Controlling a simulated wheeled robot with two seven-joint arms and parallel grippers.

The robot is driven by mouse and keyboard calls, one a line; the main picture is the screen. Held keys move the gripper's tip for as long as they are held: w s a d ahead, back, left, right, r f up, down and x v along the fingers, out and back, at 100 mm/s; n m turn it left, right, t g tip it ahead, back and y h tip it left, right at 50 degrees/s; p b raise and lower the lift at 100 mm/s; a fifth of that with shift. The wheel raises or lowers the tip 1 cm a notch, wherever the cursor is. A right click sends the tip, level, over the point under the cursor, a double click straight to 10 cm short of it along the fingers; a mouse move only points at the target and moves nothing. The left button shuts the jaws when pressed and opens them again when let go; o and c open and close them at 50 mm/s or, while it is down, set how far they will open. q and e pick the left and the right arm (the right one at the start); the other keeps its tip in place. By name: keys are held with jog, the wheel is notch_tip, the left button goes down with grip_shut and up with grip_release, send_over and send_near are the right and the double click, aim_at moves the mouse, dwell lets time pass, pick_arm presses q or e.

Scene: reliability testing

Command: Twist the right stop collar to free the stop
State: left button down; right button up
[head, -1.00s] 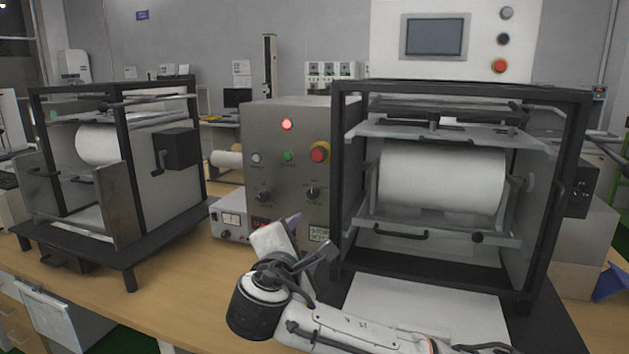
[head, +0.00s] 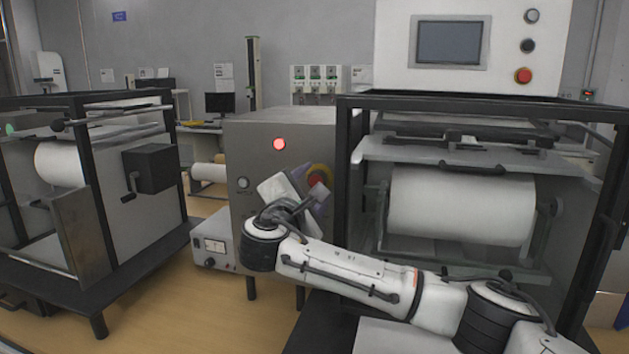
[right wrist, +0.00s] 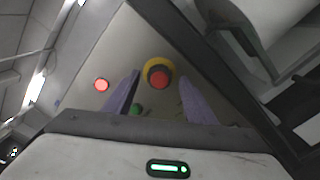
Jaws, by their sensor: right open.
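A red stop button (head: 317,180) with a yellow collar (head: 321,167) is on the front of the grey control box (head: 250,170), partly hidden by my right gripper (head: 309,184). In the right wrist view the red button (right wrist: 158,79) and yellow collar (right wrist: 159,63) show between and beyond the two purple fingers of my right gripper (right wrist: 159,80). The fingers are apart and empty. I cannot tell whether they touch the collar; a gap seems to remain. Another red stop button (head: 523,76) is on the white panel at the upper right. My left gripper is out of view.
A lit red lamp (head: 279,144) and a white knob (head: 243,183) are on the box; a green button (right wrist: 136,109) shows in the right wrist view. A black-framed roller machine (head: 462,205) stands close on the right. Another machine (head: 100,180) stands left.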

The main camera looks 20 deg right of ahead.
jog(key=shift+w+d, duration=0.4)
jog(key=shift+w, duration=0.3)
jog(key=c, duration=1)
jog(key=shift+f, duration=0.1)
jog(key=shift+c, duration=0.2)
pick_arm(q)
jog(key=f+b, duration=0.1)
jog(key=b, duration=0.1)
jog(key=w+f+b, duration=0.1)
jog(key=b, duration=0.1)
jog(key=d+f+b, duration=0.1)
jog(key=b, duration=0.1)
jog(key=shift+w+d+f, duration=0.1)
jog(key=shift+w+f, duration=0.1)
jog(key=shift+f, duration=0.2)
pick_arm(e)
jog(key=m, duration=0.8)
jog(key=shift+f, duration=0.1)
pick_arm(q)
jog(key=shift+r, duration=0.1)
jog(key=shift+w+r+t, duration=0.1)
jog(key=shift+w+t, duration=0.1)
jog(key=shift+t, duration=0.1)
